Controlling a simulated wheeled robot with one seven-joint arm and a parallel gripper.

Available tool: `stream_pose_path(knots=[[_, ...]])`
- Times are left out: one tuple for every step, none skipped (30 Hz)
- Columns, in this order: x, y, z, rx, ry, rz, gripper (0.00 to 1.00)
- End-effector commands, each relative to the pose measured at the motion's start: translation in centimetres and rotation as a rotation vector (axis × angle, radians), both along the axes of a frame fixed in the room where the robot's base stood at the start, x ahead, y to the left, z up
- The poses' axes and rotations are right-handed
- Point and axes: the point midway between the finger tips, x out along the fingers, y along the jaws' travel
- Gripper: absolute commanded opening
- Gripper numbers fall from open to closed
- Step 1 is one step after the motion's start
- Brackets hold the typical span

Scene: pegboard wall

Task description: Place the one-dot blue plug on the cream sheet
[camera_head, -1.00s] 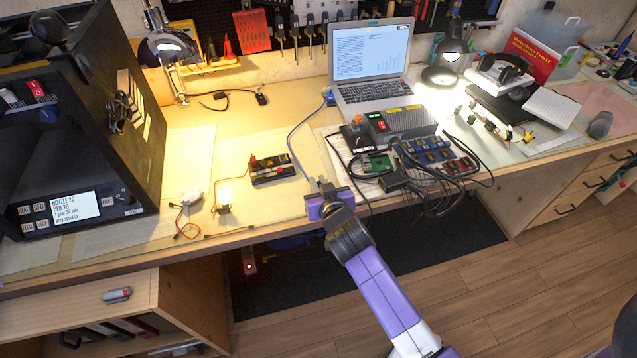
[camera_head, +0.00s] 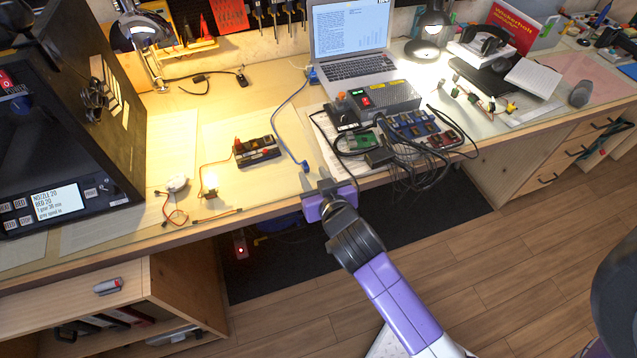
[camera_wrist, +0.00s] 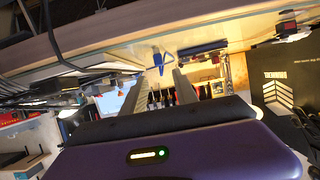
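The blue plug (camera_head: 305,166) on the end of a blue cable lies on or just over the front part of the bench, left of the charger boards. Its dots are too small to read. My gripper (camera_head: 328,187) is at the bench's front edge, a little nearer than the plug and apart from it. In the wrist view the fingers (camera_wrist: 158,80) stand apart with a clear gap, and the blue plug (camera_wrist: 158,60) shows beyond their tips. A pale cream sheet (camera_head: 222,135) lies under the battery holder; I cannot tell whether its right edge reaches under the plug.
A black battery holder (camera_head: 258,150) and a lit bulb (camera_head: 210,182) with wires lie to the left. A grey power unit (camera_head: 385,100) and tangled black cables (camera_head: 410,170) crowd the right. A laptop (camera_head: 350,40) stands behind. Another pale sheet (camera_head: 172,145) lies farther left.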

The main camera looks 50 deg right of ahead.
Motion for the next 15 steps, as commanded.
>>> stream_pose_path(knots=[[-0.7,0.5,0.3,0.002,0.000,0.001,0.35],[-1.1,0.8,0.4,0.001,0.001,0.001,0.35],[-1.5,1.0,0.6,0.001,0.001,0.001,0.35],[-1.7,1.2,0.8,0.001,0.001,0.001,0.35],[-2.0,1.4,0.9,0.000,0.000,0.001,0.35],[-2.2,1.5,1.0,0.001,0.001,0.000,0.35],[-2.4,1.6,1.1,0.001,0.001,0.000,0.35],[-2.5,1.7,1.2,0.000,0.000,0.000,0.35],[-2.6,1.8,1.3,0.000,0.000,0.000,0.35],[-2.7,1.8,1.4,0.001,-0.001,0.000,0.35],[-2.7,1.9,1.4,0.001,-0.001,0.000,0.35],[-2.8,1.9,1.4,0.000,0.000,0.000,0.35],[-2.8,1.9,1.4,0.000,0.000,0.000,0.35],[-2.8,2.0,1.4,0.001,0.000,0.002,0.35],[-3.0,2.2,1.3,0.001,0.000,0.007,0.35]])
